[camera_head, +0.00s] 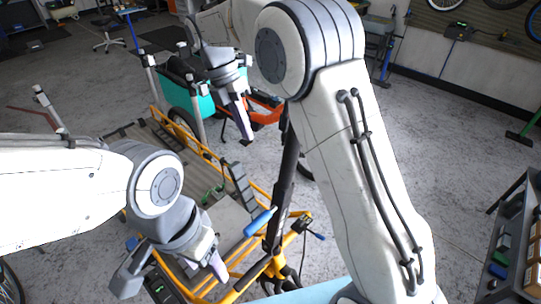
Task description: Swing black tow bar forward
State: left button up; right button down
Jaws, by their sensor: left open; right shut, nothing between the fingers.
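A long black bar (285,172), which looks like the tow bar, stands steeply upright in the middle of the view. Its lower end is at the yellow frame (268,268) near the blue-gripped handlebar (262,221); its top passes behind my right arm. I cannot tell how it is joined. My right gripper (246,134) is shut and empty, left of the bar's upper part and apart from it in the picture. My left gripper (172,276) is open and empty, its fingers spread over the near end of the yellow frame, left of the bar's foot.
A yellow cargo bike bed (200,148) lies behind my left gripper. A teal cargo box (178,97) with posts and an orange frame (264,112) stand beyond. A grey rack of bins (509,240) is at the right edge.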

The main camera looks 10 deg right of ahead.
jog(key=s+d+f+p, duration=0.4)
jog(key=s+d+f, duration=0.1)
jog(key=f, duration=0.4)
jog(key=shift+d+f, duration=0.15)
jog(key=shift+f, duration=0.2)
